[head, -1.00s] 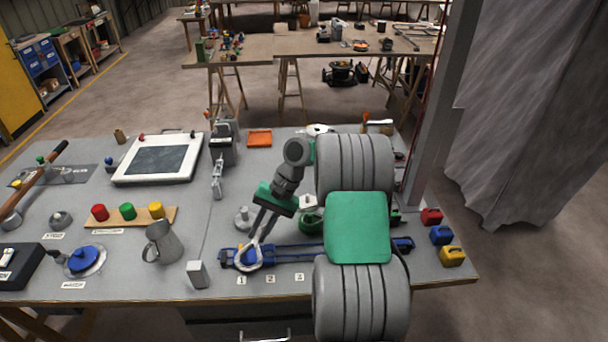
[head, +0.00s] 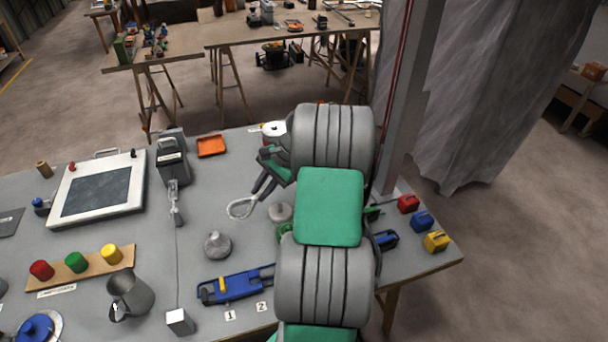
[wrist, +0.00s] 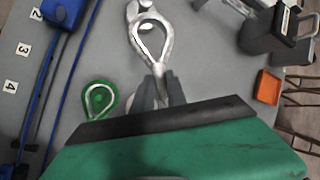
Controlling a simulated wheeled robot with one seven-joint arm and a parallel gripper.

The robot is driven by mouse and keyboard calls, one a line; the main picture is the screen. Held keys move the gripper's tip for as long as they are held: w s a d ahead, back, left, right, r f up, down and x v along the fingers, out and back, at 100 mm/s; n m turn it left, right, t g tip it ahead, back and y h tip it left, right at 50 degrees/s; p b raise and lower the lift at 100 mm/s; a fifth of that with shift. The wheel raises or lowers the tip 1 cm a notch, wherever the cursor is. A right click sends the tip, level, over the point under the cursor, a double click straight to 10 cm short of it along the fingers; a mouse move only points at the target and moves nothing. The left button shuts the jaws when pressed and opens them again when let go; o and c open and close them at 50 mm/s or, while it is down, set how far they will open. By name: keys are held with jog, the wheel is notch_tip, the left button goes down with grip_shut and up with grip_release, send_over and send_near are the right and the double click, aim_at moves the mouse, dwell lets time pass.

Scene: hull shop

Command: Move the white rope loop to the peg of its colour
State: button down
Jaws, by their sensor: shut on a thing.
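The white rope loop (head: 241,208) hangs from the tips of my gripper (head: 259,193), over the grey bench. In the wrist view the loop (wrist: 151,42) is a teardrop, its narrow end between the fingers of my gripper (wrist: 161,90). The gripper is shut on it. A green rope loop (wrist: 100,99) lies apart to the left of the fingers; in the head view it (head: 285,231) is partly hidden by my arm. A blue rail (head: 240,287) with a yellow piece (head: 222,285) stands at the bench front, its middle hidden by my arm. I cannot make out a white peg.
Grey round fittings (head: 217,245) stand between the loop and the rail. A winch-like grey device (head: 172,155), an orange tray (head: 211,146) and a pitcher (head: 128,294) are around. Small red, blue and yellow blocks (head: 422,221) stand at the right edge, near a post (head: 405,120).

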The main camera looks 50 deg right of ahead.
jog(key=s+d+r+m+t+h, duration=0.1)
jog(key=s+d+m, duration=0.2)
jog(key=d, duration=0.2)
jog(key=s+d+m+h, duration=0.2)
jog(key=s+d+m, duration=0.1)
jog(key=d, duration=0.3)
jog(key=f+b, duration=0.4)
jog(key=b, duration=0.1)
jog(key=shift+s+f, duration=0.15)
jog(key=shift+s, duration=0.05)
jog(key=shift+p, duration=0.55)
jog(key=shift+f+p, duration=0.15)
jog(key=shift+p, duration=0.15)
jog(key=shift+f, duration=0.25)
jog(key=shift+f, duration=0.4)
jog(key=shift+f+p, duration=0.35)
jog(key=shift+f, duration=0.95)
dwell(1.5)
jog(key=c, duration=1.3)
grip_release()
